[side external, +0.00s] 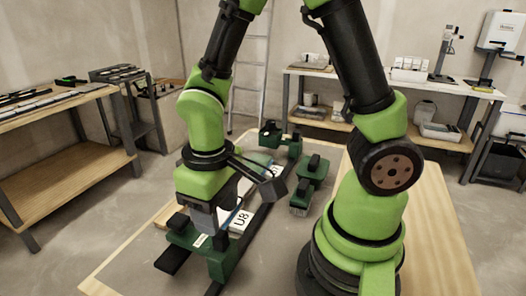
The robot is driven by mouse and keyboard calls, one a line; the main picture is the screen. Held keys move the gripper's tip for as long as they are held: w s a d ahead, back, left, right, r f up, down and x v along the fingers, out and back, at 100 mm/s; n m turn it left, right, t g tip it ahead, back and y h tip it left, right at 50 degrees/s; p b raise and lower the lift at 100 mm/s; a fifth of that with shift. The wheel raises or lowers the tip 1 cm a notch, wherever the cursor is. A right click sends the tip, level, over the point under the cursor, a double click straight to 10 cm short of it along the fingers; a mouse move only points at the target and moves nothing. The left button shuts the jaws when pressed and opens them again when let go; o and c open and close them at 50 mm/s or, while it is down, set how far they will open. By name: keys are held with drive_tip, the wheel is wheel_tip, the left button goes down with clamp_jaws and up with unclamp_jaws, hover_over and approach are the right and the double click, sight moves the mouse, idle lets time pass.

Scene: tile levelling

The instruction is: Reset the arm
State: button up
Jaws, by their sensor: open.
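My green and black arm reaches over the work table (140,258). My gripper (204,222) points down at the table's near left part, just above or at a green fixture (222,262) with black knobs. Its fingertips are largely hidden against the fixture, and I cannot tell whether they touch it. Nothing is visibly held.
A white block marked U8 (240,222) lies beside the gripper, by a long dark rail (252,232). More green fixtures stand behind, one (306,190) right of the rail and one (282,140) farther back. Side benches and a ladder (250,70) stand beyond.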

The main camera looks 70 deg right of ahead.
drive_tip(key=shift+r, duration=0.6)
drive_tip(key=shift+r, duration=0.3)
drive_tip(key=s+d+r+m+t+y, duration=0.1)
drive_tip(key=s+d+r+m+t, duration=0.1)
drive_tip(key=r, duration=0.5)
drive_tip(key=s+d+r+m+t+y, duration=0.1)
drive_tip(key=s+r+t, duration=0.3)
drive_tip(key=r, duration=0.4)
drive_tip(key=shift+s+d+m+t, duration=0.3)
drive_tip(key=shift+d+m+t, duration=0.1)
drive_tip(key=shift+m+t, duration=0.15)
